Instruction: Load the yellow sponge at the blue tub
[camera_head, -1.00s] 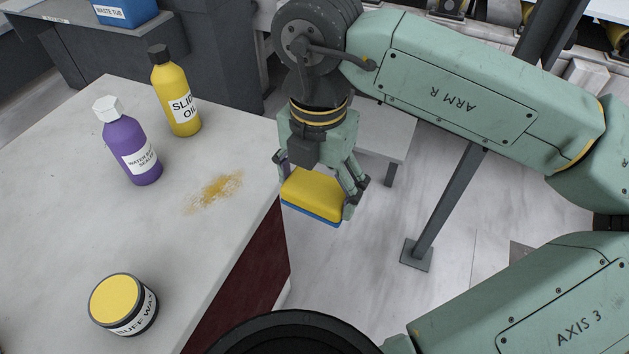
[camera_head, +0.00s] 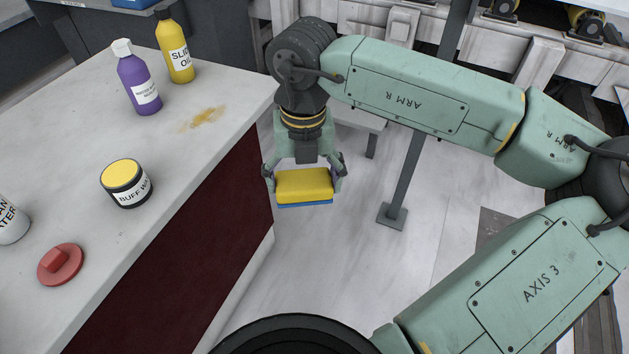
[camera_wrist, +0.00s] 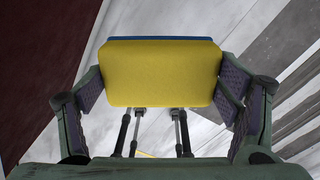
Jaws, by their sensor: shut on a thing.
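The yellow sponge (camera_head: 303,184) has a blue underside and hangs in the air beside the slab's right edge, above the floor. My gripper (camera_head: 304,180) is shut on it, with one finger at each short end. In the wrist view the sponge (camera_wrist: 161,75) fills the space between the dark finger pads, its blue layer showing along the top edge. At the top left edge of the head view, only a sliver of the blue tub (camera_head: 133,3) shows; the rest of it is cut off.
The stone slab (camera_head: 60,150) carries a purple bottle (camera_head: 139,80), a yellow bottle (camera_head: 176,50), a buff wax jar (camera_head: 125,184), a red knobbed disc (camera_head: 61,264) and a white container (camera_head: 10,222). A yellow-brown smear (camera_head: 205,119) marks its surface. A dark post (camera_head: 405,175) stands on the floor right of my gripper.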

